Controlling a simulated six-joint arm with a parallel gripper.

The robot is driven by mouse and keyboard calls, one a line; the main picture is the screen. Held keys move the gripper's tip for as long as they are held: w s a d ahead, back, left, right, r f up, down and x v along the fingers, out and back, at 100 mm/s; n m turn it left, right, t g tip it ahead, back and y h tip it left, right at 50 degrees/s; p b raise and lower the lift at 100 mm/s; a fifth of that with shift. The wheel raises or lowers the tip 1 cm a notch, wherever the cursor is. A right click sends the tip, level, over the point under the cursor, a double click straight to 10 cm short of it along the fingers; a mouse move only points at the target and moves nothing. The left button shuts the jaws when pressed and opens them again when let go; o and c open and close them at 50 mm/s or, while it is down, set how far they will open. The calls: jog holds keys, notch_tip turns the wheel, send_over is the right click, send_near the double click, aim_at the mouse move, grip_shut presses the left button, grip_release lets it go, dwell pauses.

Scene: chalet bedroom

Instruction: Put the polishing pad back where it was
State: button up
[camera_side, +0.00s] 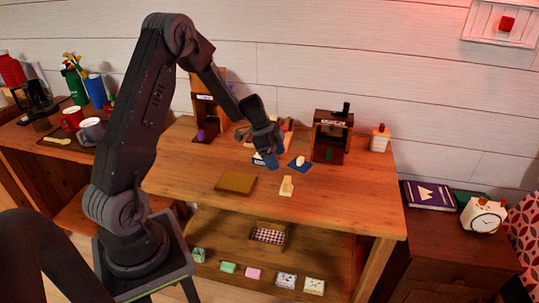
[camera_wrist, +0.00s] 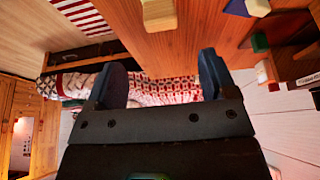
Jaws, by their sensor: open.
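My gripper (camera_side: 268,157) is over the back middle of the wooden table. In the wrist view its two fingers (camera_wrist: 162,78) are wide apart with nothing between them. I cannot tell for certain which thing is the polishing pad. A small cream block (camera_side: 287,186) lies on the bare tabletop, in front and to the right of my gripper; it also shows at the top of the wrist view (camera_wrist: 158,14). A blue mat (camera_side: 306,167) with a small whitish piece (camera_side: 300,161) on it lies just right of my gripper. Things behind my gripper are partly hidden.
A flat tan board (camera_side: 236,183) lies at the front left. A dark wooden stand (camera_side: 332,137) and a white container (camera_side: 380,138) stand at the back right; another stand (camera_side: 205,115) is at the back left. The front right tabletop is clear. A shelf below holds small boxes.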

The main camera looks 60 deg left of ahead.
jog(key=s+d+r+n+y, duration=0.15)
jog(key=s+d+r, duration=0.25)
jog(key=d+r, duration=0.4)
jog(key=s+d+r+n, duration=0.2)
jog(key=s+d+r, duration=0.3)
jog(key=r, duration=0.4)
jog(key=s+d+r+n+t+y, duration=0.1)
jog(key=s+d+r+n, duration=0.1)
jog(key=s, duration=0.5)
jog(key=s+d+r+n+t, duration=0.1)
jog(key=s+d+r+n, duration=0.1)
jog(key=s+d, duration=0.3)
jog(key=shift+s+r+n+y, duration=0.4)
jog(key=shift+s+n, duration=0.35)
jog(key=shift+s, duration=0.15)
